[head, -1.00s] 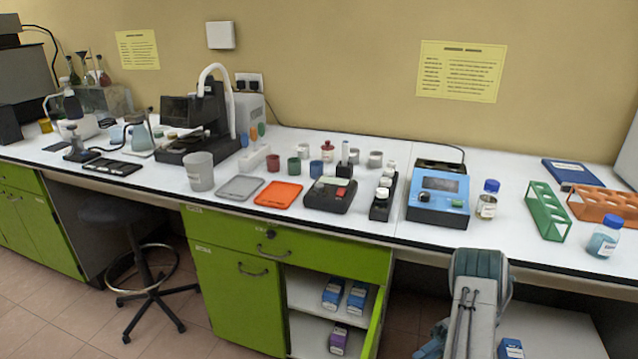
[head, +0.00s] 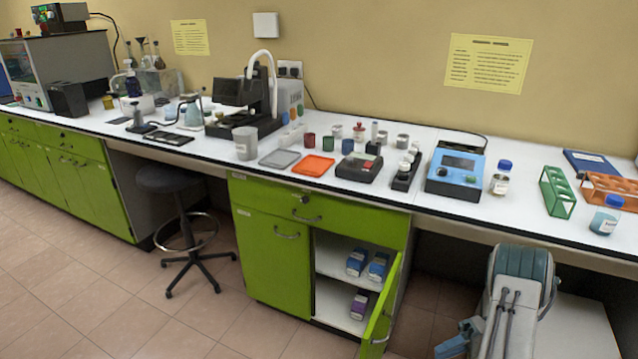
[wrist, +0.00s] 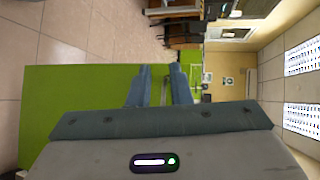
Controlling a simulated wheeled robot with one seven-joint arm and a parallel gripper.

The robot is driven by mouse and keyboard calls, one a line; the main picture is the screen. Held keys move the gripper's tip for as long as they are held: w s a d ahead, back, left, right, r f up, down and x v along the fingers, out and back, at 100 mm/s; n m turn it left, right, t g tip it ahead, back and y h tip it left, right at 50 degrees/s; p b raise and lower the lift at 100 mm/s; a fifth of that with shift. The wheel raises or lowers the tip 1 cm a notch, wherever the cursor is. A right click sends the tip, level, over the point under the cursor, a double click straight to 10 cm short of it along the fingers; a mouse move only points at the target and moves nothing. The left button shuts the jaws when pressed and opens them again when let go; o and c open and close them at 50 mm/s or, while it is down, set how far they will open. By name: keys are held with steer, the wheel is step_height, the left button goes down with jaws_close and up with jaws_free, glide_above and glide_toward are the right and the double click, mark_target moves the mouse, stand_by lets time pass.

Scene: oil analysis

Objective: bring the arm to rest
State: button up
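My gripper (wrist: 160,85) shows in the wrist view with its two blue-grey fingers apart and nothing held between them. Behind the fingers is a flat green surface (wrist: 80,120), and past it a distant part of the room. In the head view my folded arm stands low at the right, in front of the bench. My gripper's fingertips cannot be made out clearly there.
The long white bench (head: 432,208) carries a blue instrument (head: 455,172), an orange tray (head: 313,165) and a green rack (head: 557,190). Below it, an open green cabinet door (head: 382,310) juts out near my arm. A dark stool (head: 167,180) stands left, with free floor around it.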

steer(key=w+a+r+n+t+h+p, duration=0.1)
steer(key=w+a+r+t+h+p, duration=0.15)
steer(key=w+r+t, duration=0.45)
steer(key=w+a+r+n+t+h+p, duration=0.1)
steer(key=w+a+r+t+h, duration=0.2)
steer(key=w+r, duration=0.65)
steer(key=w+d+r+m+t+h+p, duration=0.25)
steer(key=r+t+h, duration=0.5)
steer(key=r, duration=0.85)
steer(key=s+a+r+m+g+h+p, duration=0.2)
steer(key=s+r+m+g+h, duration=0.25)
steer(key=s, duration=0.65)
steer(key=s+a+n+g+y+p, duration=0.1)
steer(key=s+a+g, duration=0.2)
steer(key=s, duration=0.8)
steer(key=s+a+n+g+y+p, duration=0.1)
steer(key=s+a+g+p, duration=0.1)
steer(key=s+a, duration=0.6)
steer(key=s+g, duration=0.1)
steer(key=s, duration=0.3)
steer(key=shift+s+r, duration=0.15)
steer(key=shift+s, duration=0.05)
steer(key=shift+y, duration=0.25)
